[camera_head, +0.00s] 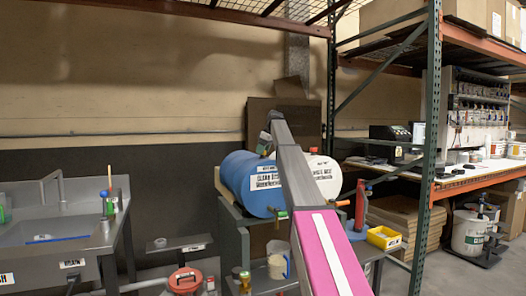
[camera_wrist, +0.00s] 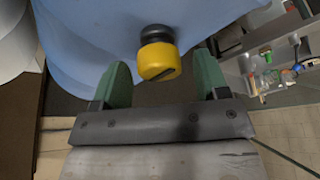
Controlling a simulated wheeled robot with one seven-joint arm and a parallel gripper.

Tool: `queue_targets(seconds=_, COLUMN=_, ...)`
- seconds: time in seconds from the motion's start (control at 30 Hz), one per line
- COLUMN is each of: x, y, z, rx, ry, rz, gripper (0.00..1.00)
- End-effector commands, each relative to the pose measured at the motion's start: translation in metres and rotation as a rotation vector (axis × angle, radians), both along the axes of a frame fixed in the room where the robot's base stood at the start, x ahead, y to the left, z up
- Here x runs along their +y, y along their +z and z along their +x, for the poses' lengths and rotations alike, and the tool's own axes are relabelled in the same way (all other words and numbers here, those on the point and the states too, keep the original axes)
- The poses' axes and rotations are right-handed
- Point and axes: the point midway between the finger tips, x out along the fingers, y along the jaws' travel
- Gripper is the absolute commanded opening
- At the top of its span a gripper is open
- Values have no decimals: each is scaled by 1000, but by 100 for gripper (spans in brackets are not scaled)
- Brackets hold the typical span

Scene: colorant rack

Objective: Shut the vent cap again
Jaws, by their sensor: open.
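The vent cap (camera_wrist: 159,61) is yellow with a dark slot and sits on a black fitting (camera_wrist: 156,34) on the blue drum (camera_wrist: 95,40). In the wrist view my gripper (camera_wrist: 163,80) is open, with one green finger on each side of the cap and gaps between. I cannot tell whether the fingers reach down to its depth. Whether the cap is open or shut is unclear. In the head view the blue drum (camera_head: 240,176) lies on its side on a stand, and my arm reaches across in front of it. The cap is not discernible there.
A white drum (camera_head: 326,176) lies beside the blue one. A yellow bin (camera_head: 384,238) and a red cylinder (camera_head: 360,205) stand to the right. A green rack post (camera_head: 427,140) rises further right, and a metal sink (camera_head: 50,225) is at left.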

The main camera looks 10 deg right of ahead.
Motion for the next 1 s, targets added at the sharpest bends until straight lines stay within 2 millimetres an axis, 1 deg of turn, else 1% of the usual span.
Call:
queue_targets(seconds=0.03, x=0, y=0, z=0, rx=0, ry=0, rz=0, gripper=68)
queue_targets(seconds=0.07, x=0, y=0, z=0, rx=0, ry=0, rz=0, gripper=61)
queue_targets(seconds=0.1, x=0, y=0, z=0, rx=0, ry=0, rz=0, gripper=48)
queue_targets(seconds=0.2, x=0, y=0, z=0, rx=0, ry=0, rz=0, gripper=20)
queue_targets(seconds=0.47, x=0, y=0, z=0, rx=0, ry=-13, rz=0, gripper=20)
queue_targets(seconds=0.63, x=0, y=0, z=-1, rx=0, ry=-67, rz=0, gripper=20)
queue_targets(seconds=0.77, x=1, y=0, z=-2, rx=0, ry=-146, rz=0, gripper=20)
queue_targets(seconds=1.0, x=1, y=0, z=-2, rx=0, ry=-355, rz=0, gripper=20)
